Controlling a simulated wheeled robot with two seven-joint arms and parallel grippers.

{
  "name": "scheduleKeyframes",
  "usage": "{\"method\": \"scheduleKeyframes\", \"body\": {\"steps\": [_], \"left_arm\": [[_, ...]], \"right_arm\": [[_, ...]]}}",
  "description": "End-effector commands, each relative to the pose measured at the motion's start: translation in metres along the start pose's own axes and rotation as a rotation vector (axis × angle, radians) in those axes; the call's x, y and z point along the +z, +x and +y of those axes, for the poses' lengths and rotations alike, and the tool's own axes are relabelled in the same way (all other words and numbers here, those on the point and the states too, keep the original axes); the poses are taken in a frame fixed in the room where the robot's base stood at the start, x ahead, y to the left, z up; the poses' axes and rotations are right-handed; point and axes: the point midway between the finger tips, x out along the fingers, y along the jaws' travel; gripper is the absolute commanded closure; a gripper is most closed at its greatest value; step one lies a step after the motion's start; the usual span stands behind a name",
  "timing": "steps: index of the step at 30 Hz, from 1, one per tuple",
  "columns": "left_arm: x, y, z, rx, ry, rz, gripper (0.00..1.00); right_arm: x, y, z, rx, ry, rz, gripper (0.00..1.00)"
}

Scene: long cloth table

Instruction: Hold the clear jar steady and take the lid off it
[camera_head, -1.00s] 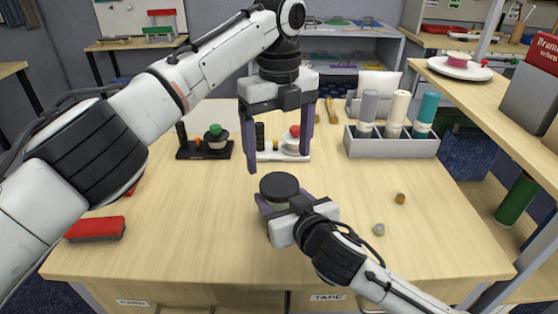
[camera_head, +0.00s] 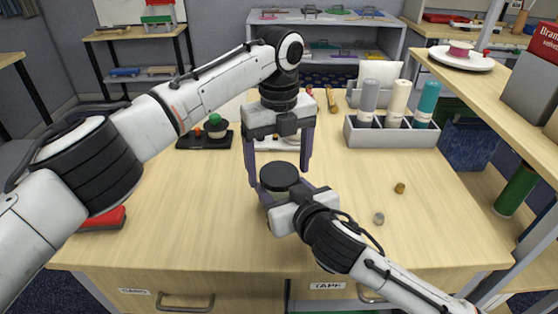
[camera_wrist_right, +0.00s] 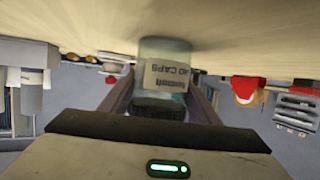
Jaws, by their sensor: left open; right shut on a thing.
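The clear jar (camera_wrist_right: 166,62) has a paper label and shows upside down in the right wrist view. Its dark round lid (camera_head: 279,176) is on it; in the head view the lid and the grippers hide most of the jar. My right gripper (camera_head: 283,200) is shut on the jar's body, a finger on each side. My left gripper (camera_head: 279,179) points down from above, open, with one finger on each side of the lid. I cannot tell whether these fingers touch the lid.
A dark stand with a green knob (camera_head: 214,124) is at the back left. Two small pieces, brown (camera_head: 400,188) and grey (camera_head: 379,218), lie at the right.

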Motion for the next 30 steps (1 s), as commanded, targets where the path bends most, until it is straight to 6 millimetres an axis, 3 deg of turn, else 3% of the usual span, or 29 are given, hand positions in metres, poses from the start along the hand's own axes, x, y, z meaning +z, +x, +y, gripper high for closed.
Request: {"method": "scheduleKeyframes", "body": {"steps": [2,9,10,14,21,30], "left_arm": [[0.0,-0.0001,0.0001,0.0,0.0,0.0,0.19],[0.0001,-0.0004,0.0001,0.0,0.0,0.0,0.6],[0.0001,-0.0004,0.0001,0.0,0.0,0.0,0.61],[-0.0002,-0.0004,-0.0001,0.0,-0.024,0.001,0.61],[-0.0007,-0.0005,-0.0003,0.0,-0.272,0.002,0.62],[-0.0001,-0.0007,0.0001,0.0,-0.295,0.0,0.61]], "right_arm": [[0.0001,0.0,-0.0001,0.0,0.0,0.0,1.0],[0.0001,0.0,0.0,0.0,0.0,0.0,1.0],[0.0001,0.0,0.0,0.0,0.0,0.0,1.0],[0.0001,0.0,0.0001,0.0,0.0,0.0,1.0],[0.0003,0.0001,0.0003,0.001,0.0,-0.001,1.0],[0.0004,0.0001,0.0005,0.001,0.0,-0.001,1.0]]}}
